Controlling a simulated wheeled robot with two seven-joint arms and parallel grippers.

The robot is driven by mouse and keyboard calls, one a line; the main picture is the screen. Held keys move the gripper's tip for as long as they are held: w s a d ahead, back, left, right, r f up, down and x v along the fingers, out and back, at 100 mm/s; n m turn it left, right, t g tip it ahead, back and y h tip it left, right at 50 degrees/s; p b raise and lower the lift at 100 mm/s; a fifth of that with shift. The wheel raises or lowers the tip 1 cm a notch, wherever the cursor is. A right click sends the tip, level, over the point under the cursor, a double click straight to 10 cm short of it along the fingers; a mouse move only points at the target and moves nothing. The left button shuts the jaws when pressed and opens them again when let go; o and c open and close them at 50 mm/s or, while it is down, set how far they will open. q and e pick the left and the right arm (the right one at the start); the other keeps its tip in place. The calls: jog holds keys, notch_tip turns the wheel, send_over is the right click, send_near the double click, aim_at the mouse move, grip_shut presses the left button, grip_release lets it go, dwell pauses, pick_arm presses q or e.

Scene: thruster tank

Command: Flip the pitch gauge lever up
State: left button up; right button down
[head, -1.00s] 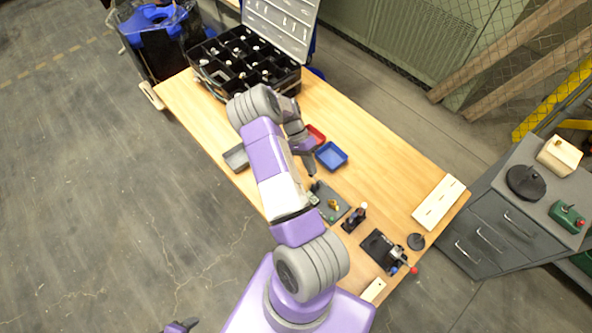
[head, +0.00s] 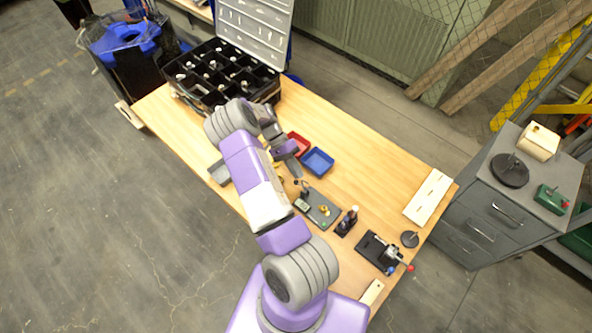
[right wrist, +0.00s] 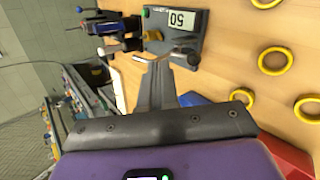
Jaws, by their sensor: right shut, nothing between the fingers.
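The pitch gauge appears to be the grey plate (head: 323,215) on the table in the head view, with a small display and a brass part. In the right wrist view the gauge plate (right wrist: 203,38) is at the top, with a display reading 50 upside down. Its lever is hard to pick out; a thin, pale-tipped piece (right wrist: 139,58) lies near the fingertips there. My right gripper (head: 299,176) is shut and empty, just beyond the gauge. Its fingers (right wrist: 155,66) point toward the plate's edge. My left gripper is out of view.
Blue (head: 318,161) and red (head: 298,144) trays lie beside my right gripper. Several yellow rings (right wrist: 275,61) lie on the table. A dark stand (head: 346,222) and a black device with a red knob (head: 383,252) are right of the gauge. A pale block (head: 428,196) lies farther right.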

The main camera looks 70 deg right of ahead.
jog(key=shift+w, duration=0.1)
jog(key=w+d+f+v, duration=0.1)
jog(key=v, duration=1)
jog(key=shift+w, duration=0.25)
jog(key=shift+d, duration=0.1)
dwell(0.4)
